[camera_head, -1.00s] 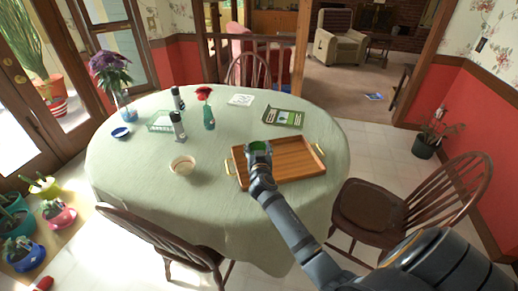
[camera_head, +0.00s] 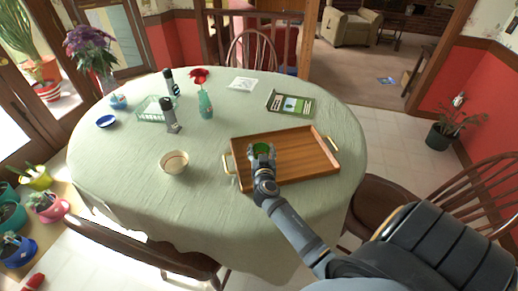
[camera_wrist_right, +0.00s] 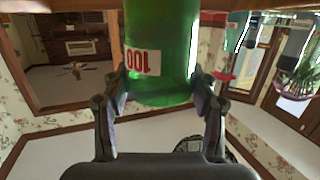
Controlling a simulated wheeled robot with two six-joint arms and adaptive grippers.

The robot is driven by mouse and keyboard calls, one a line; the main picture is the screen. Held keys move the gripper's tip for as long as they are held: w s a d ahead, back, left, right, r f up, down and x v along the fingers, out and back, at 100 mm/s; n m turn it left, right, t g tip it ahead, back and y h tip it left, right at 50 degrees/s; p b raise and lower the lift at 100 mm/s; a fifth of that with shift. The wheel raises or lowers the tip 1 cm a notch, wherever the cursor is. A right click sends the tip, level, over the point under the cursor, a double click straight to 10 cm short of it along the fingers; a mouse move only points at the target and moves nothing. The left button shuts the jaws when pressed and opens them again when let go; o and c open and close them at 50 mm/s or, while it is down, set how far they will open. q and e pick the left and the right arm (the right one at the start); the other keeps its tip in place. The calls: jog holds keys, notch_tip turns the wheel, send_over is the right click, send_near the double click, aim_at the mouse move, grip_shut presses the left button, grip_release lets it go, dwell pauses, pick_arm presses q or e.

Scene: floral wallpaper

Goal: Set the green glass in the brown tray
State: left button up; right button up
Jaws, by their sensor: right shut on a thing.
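The green glass (camera_head: 262,147) is in the fingers of my right gripper (camera_head: 262,152), over the left part of the brown tray (camera_head: 312,160). In the right wrist view the glass (camera_wrist_right: 160,45) fills the space between the fingertips (camera_wrist_right: 160,88), with a white label reading upside down. My right gripper is shut on it. Whether the glass touches the tray floor is hidden by my gripper. The tray lies flat on the table, with brass handles at its left and right ends. My left gripper is not in view.
A cream bowl (camera_head: 174,162) stands left of the tray on the green tablecloth (camera_head: 120,165). A book (camera_head: 290,103) lies behind the tray. A vase with a red flower (camera_head: 205,100) and dark shakers (camera_head: 171,120) stand further back. The rest of the tray looks empty.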

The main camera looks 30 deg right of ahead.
jog(key=shift+s+a+r, duration=0.1)
jog(key=shift+s+r, duration=0.05)
jog(key=shift+s, duration=0.05)
jog(key=o, duration=1.2)
jog(key=shift+f, duration=0.2)
jog(key=o, duration=0.5)
jog(key=shift+w, duration=0.1)
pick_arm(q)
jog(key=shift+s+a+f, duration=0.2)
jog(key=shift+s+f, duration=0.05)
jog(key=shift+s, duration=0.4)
